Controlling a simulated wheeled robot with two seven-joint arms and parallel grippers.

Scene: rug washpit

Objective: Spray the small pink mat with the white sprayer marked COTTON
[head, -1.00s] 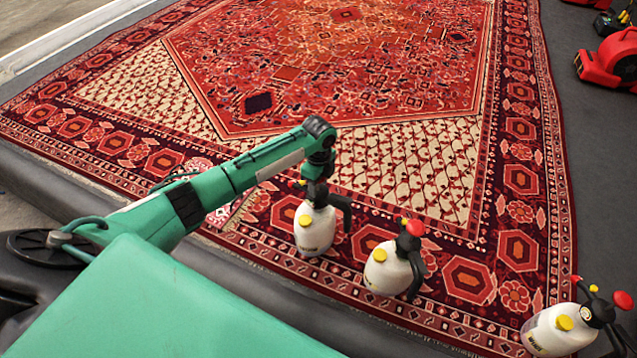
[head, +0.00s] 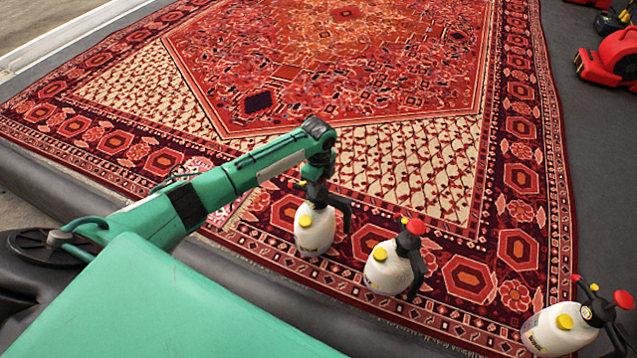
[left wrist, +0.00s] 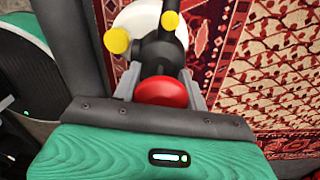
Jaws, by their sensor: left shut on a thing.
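My left gripper (head: 318,190) points down and is shut on the top of a white sprayer (head: 314,232) with a yellow cap. In the left wrist view the red knob (left wrist: 162,92) of this sprayer sits between the fingers, with its white body (left wrist: 150,16) beyond. The sprayer stands upright at the near edge of the rug. Its label is too small to read, so I cannot tell which sprayer is marked COTTON. I cannot make out a small pink mat for certain; a pale pinkish patch (head: 198,164) shows partly behind my left arm. My right gripper is out of view.
A second white sprayer (head: 388,268) stands close to the right, and a third (head: 558,330) at the lower right corner. A large red patterned rug (head: 410,150) fills the floor. Red machines (head: 612,62) stand off it at the upper right.

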